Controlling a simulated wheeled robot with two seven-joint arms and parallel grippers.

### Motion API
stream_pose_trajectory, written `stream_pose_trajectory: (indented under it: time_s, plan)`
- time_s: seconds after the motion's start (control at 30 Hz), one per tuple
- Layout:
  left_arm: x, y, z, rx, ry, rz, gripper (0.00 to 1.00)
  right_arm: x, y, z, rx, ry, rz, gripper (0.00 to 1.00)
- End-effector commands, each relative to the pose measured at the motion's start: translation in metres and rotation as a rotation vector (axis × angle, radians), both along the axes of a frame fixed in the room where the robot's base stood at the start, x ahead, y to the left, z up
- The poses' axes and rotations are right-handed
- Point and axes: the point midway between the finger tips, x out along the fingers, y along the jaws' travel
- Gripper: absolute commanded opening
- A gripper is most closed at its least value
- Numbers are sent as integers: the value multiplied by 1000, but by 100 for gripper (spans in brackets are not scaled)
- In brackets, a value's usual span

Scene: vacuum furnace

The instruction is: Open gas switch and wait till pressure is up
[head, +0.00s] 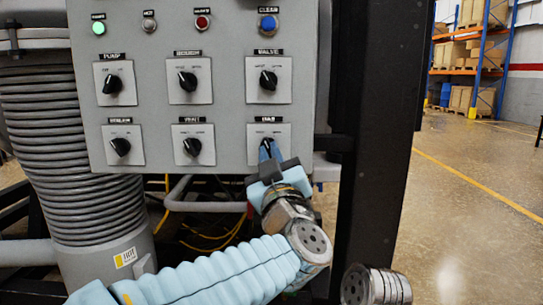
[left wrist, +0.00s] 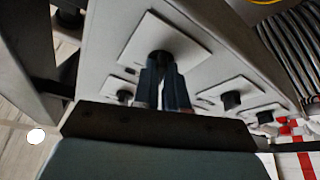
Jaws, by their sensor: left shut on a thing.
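The gas switch is the bottom-right rotary knob on the grey control panel (head: 228,70); its square light plate (head: 284,135) shows around my fingers. My left gripper (head: 268,149) comes up from below and its blue fingers are shut on the black gas switch knob (left wrist: 160,57). In the left wrist view the fingers (left wrist: 163,72) reach the knob in the middle of its plate. The fingers hide most of the knob in the head view, so I cannot tell its angle clearly. My right gripper is not in view. No pressure gauge shows.
Several other black knobs, such as the valve knob (head: 268,80) and the vent knob (head: 192,147), surround it. A green lamp (head: 98,28) is lit. A black post (head: 380,120) stands close right of the panel; a ribbed hose (head: 45,150) is at left. Open floor (head: 470,200) lies right.

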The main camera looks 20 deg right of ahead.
Motion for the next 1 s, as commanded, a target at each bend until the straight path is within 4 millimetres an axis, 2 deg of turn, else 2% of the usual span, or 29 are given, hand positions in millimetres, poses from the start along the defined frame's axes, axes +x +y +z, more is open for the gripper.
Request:
stream_pose_trajectory:
  time_s: [0.7, 1.0]
  plan:
    - [3, 9, 4, 607, -178, 5, 0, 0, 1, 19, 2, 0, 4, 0]
    - [3, 11, 5, 802, -235, 6, 0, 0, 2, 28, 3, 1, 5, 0]
